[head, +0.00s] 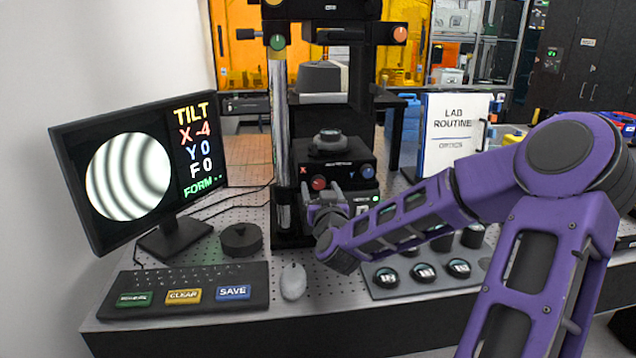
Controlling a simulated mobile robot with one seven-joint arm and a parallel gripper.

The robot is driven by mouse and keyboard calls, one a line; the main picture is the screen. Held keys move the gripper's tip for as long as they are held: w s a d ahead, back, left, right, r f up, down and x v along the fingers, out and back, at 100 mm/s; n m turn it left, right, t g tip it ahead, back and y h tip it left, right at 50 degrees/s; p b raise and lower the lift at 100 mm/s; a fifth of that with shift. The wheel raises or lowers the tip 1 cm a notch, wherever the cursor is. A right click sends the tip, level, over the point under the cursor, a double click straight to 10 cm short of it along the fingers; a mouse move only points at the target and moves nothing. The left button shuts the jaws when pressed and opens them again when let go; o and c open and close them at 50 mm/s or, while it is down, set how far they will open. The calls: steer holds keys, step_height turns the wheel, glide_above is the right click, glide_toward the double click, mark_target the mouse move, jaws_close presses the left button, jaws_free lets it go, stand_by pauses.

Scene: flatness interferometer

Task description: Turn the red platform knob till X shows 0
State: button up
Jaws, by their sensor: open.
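The red platform knob (319,182) is on the left of the black platform's front face, beside a small red X mark. The blue knob (368,172) is on the right of the same face. My gripper (322,196) is just below and in front of the red knob, with its jaws apart. I cannot tell whether the jaws touch the knob. The monitor (145,165) on the left reads TILT, X -4, Y 0, F 0 and FORM with dashes. Curved dark and light fringes fill its round picture.
A keyboard (185,286) with SAVE and CLEAR keys, a mouse (293,281) and a black puck (241,240) lie left of my arm. A tray (385,291) of round pieces is on the right. A green knob (278,42) and an orange knob (399,34) are higher up.

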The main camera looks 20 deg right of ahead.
steer(key=shift+w+d, duration=0.1)
steer(key=shift+w, duration=0.2)
jaws_close()
stand_by(0.4)
